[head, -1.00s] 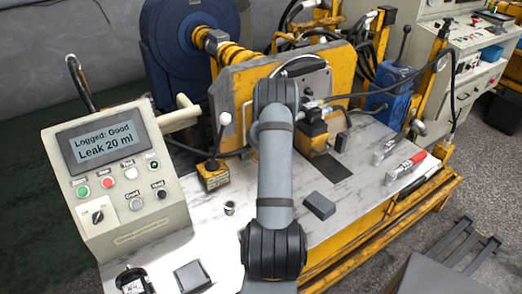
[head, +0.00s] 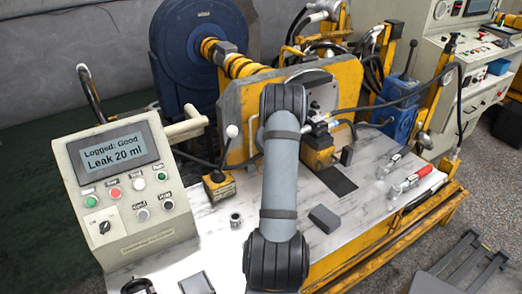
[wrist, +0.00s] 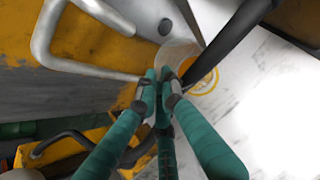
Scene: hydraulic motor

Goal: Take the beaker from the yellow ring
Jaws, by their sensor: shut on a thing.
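In the wrist view, my gripper (wrist: 166,88) has teal fingers closed together on a clear, see-through beaker (wrist: 180,52). Only part of the beaker shows beyond the fingertips. The yellow ring (wrist: 207,82) is marked on the white tabletop just right of the fingertips, with the beaker overlapping its upper left side in the picture. I cannot tell whether the beaker touches the table or hangs above it. In the head view, my grey arm hides the gripper, the beaker and the ring.
A yellow machine block (wrist: 100,45) with a metal handle (wrist: 48,30) is close left of the fingers. A black hose (wrist: 235,35) passes close on the right. In the head view, a control box (head: 125,190) reads "Logged: Good, Leak 20 ml". A dark grey block (head: 324,219) lies on the table.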

